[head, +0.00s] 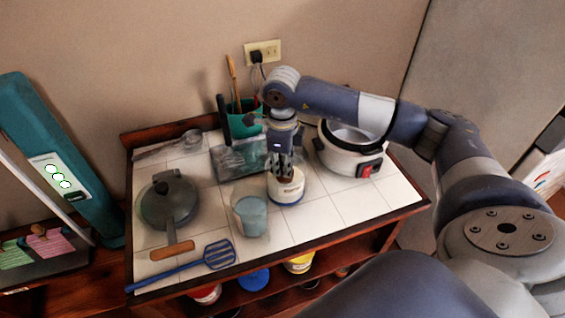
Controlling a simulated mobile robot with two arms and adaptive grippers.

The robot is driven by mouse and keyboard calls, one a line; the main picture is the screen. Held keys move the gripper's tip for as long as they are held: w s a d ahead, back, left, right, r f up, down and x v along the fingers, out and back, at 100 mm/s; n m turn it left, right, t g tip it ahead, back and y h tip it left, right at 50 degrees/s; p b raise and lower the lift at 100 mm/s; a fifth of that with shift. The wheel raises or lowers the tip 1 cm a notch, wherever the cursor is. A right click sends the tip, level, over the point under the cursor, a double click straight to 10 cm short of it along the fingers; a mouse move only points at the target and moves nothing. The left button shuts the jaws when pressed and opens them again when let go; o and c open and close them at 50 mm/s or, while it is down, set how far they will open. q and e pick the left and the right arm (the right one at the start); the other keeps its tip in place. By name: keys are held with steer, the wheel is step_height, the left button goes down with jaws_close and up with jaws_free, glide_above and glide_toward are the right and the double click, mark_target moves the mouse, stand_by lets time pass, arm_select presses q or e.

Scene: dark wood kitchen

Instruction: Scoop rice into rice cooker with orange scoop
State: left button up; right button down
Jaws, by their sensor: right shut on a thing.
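The white rice cooker (345,158) stands open at the back right of the tiled counter, with a dark rim and a red switch panel on its front. My right gripper (285,172) points down just left of the cooker, over a white tub (287,190) with a blue base. It is shut on a small orange-brown piece, which looks like the orange scoop; the fingers and tub hide most of its shape. No rice can be made out. My left gripper is not in view.
A clear cup (250,214) stands in front of the tub. A lidded pan (168,200), a blue slotted spatula (215,256) and a clear box (236,160) lie to the left. A green utensil holder (243,122) stands behind. The front right tiles are free.

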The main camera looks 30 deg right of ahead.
steer(key=f+b, duration=0.1)
steer(key=f, duration=0.1)
steer(key=s+f+b, duration=0.1)
steer(key=f+b, duration=0.1)
steer(key=f, duration=0.1)
steer(key=shift+s+f+b, duration=0.2)
steer(key=shift+f+b, duration=0.1)
steer(key=shift+f, duration=0.05)
steer(key=shift+w+d+r+p, duration=0.15)
steer(key=shift+w+d+p, duration=0.1)
steer(key=shift+w, duration=0.25)
steer(key=shift+w+d+r+p, duration=0.15)
steer(key=shift+w+p, duration=0.05)
steer(key=shift+w, duration=0.25)
steer(key=shift+w+d+r, duration=0.1)
steer(key=shift+w+r, duration=0.1)
steer(key=shift+r, duration=0.05)
steer(key=shift+w+d+r+p, duration=0.25)
steer(key=shift+r+p, duration=0.35)
steer(key=shift+p, duration=0.1)
step_height(320, 180, up, 5)
steer(key=p, duration=0.2)
steer(key=shift+s+a+r+p, duration=0.1)
steer(key=shift+a+p, duration=0.05)
steer(key=shift+p, duration=0.2)
step_height(320, 180, up, 9)
steer(key=p, duration=0.4)
steer(key=shift+s+a, duration=0.25)
steer(key=shift+f, duration=0.25)
